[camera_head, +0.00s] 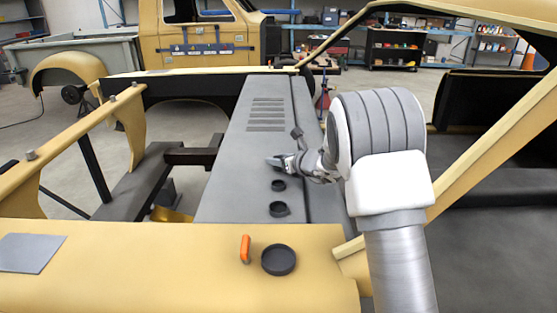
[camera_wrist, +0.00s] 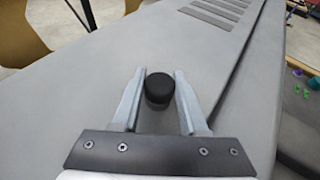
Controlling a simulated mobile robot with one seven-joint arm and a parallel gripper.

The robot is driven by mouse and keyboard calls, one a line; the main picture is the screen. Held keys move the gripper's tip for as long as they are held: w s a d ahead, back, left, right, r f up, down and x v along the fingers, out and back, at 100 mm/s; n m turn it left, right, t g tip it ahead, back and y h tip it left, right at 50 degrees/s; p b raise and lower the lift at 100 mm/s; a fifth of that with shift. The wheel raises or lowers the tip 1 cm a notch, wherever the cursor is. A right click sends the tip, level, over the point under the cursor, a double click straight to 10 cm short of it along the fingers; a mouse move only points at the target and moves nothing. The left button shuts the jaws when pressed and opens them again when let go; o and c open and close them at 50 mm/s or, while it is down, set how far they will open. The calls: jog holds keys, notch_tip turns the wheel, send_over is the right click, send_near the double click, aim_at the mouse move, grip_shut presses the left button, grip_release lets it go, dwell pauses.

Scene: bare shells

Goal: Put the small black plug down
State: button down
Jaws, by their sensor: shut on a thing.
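The small black plug (camera_wrist: 159,88) is a short, dark round piece between the fingertips in the wrist view. My gripper (camera_wrist: 159,92) is shut on it, with one grey finger on each side. In the head view my gripper (camera_head: 273,161) is over the long grey panel (camera_head: 237,160), below its slots, and the held plug cannot be made out there. The grey panel also fills much of the wrist view (camera_wrist: 85,95). Whether the plug touches the panel or hangs just above it, I cannot tell.
Two black round caps, a smaller one (camera_head: 278,185) and a larger one (camera_head: 279,209), sit on the panel nearer me. A large black disc (camera_head: 278,259) and an orange piece (camera_head: 245,249) lie on the yellow front surface (camera_head: 170,270). The panel's left side is clear.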

jog(key=shift+c, duration=2.2)
grip_release()
jog(key=shift+f, duration=0.15)
